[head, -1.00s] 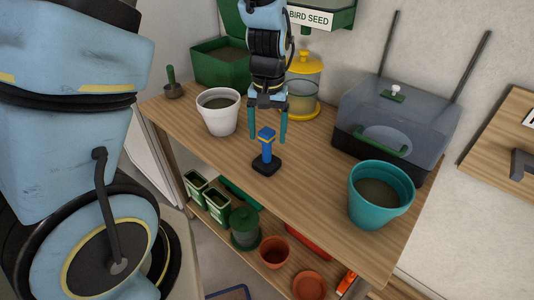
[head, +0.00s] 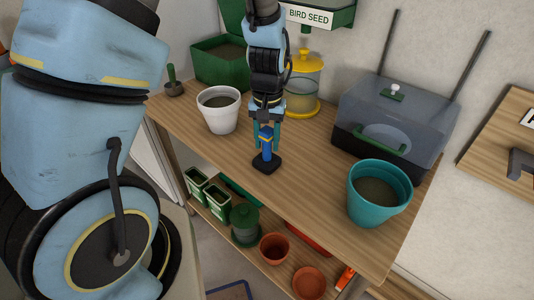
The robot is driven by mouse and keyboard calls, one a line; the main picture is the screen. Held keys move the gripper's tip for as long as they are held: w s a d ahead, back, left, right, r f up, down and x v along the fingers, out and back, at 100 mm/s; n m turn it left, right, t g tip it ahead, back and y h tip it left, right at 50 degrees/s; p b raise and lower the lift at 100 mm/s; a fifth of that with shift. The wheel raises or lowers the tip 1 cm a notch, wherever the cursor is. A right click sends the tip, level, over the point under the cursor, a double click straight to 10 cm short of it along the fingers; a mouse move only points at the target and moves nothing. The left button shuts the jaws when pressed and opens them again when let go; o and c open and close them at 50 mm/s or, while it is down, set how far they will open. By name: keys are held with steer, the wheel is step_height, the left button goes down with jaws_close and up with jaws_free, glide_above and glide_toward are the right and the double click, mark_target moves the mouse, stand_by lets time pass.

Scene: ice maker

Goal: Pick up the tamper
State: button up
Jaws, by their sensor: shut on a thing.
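The tamper (head: 266,155) has a blue handle and a dark square base. It stands upright on the wooden bench, with its base on or very near the top; I cannot tell if there is a gap. My gripper (head: 266,139) points straight down over it. Its two teal fingers are on either side of the upper handle, shut on it. The top of the handle shows between the fingers.
A white pot (head: 219,112) stands left of my gripper. A yellow-lidded feeder (head: 304,88) is behind it. A teal pot (head: 379,193) and a clear-lidded box (head: 393,112) stand to the right. The wooden bench (head: 318,195) is clear around the tamper.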

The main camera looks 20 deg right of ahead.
jaws_close()
